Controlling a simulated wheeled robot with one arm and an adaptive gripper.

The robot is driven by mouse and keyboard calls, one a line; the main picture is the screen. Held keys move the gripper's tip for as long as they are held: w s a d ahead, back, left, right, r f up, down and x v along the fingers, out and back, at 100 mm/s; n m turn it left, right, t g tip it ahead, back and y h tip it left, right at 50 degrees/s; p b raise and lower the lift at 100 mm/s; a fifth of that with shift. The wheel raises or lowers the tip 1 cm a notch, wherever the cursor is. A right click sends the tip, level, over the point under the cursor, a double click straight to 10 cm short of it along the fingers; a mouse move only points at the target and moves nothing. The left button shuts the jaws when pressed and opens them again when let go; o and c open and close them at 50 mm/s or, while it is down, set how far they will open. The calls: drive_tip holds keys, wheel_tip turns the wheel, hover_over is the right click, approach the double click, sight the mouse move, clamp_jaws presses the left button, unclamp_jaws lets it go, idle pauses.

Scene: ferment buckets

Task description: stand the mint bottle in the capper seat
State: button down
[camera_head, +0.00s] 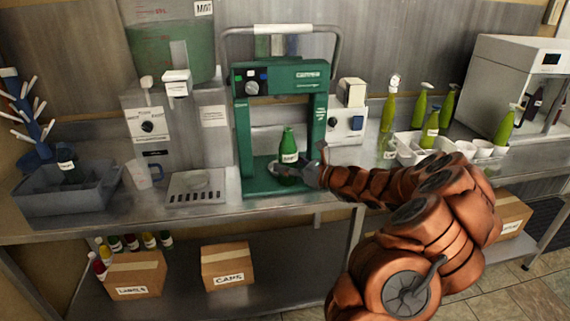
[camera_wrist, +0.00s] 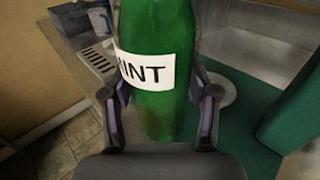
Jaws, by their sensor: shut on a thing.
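The mint bottle (camera_head: 288,146) is green with a white label, and its label reads "INT" in the wrist view (camera_wrist: 160,110). It is upright inside the frame of the green capper (camera_head: 240,130). My gripper (camera_head: 308,172) reaches in from the right and is shut on the bottle, with one finger on each side in the wrist view (camera_wrist: 160,125). The pale round capper seat (camera_wrist: 222,90) shows partly behind and right of the bottle in the wrist view. The bottle and gripper hide much of the seat, and I cannot tell whether the bottle's base touches it.
A drip tray (camera_head: 196,188) and a dispenser marked MINT (camera_head: 165,40) stand left of the capper. A grey bin (camera_head: 65,200) with a bottle is at far left. Right are a white crate (camera_head: 412,150) and several green bottles. The capper's side posts stand close around the bottle.

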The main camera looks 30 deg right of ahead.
drive_tip(key=w+d, duration=0.1)
drive_tip(key=w, duration=0.1)
drive_tip(key=w+d+p, duration=0.1)
drive_tip(key=w, duration=0.1)
drive_tip(key=w+d+p, duration=0.1)
drive_tip(key=w, duration=0.2)
drive_tip(key=shift+w+d+f+p, duration=0.1)
drive_tip(key=shift+w+d+p, duration=0.2)
drive_tip(key=shift+w, duration=0.4)
drive_tip(key=shift+w+d+f+p, duration=0.15)
drive_tip(key=shift+w+d+p, duration=0.2)
drive_tip(key=shift+w, duration=0.4)
drive_tip(key=shift+w+d+f+p, duration=0.1)
drive_tip(key=shift+w+d+p, duration=0.2)
drive_tip(key=shift+w, duration=0.4)
drive_tip(key=shift+a+f+b, duration=0.1)
drive_tip(key=shift+f+b, duration=0.8)
drive_tip(key=shift+f, duration=0.25)
idle(1.2)
drive_tip(key=shift+c, duration=1.1)
unclamp_jaws()
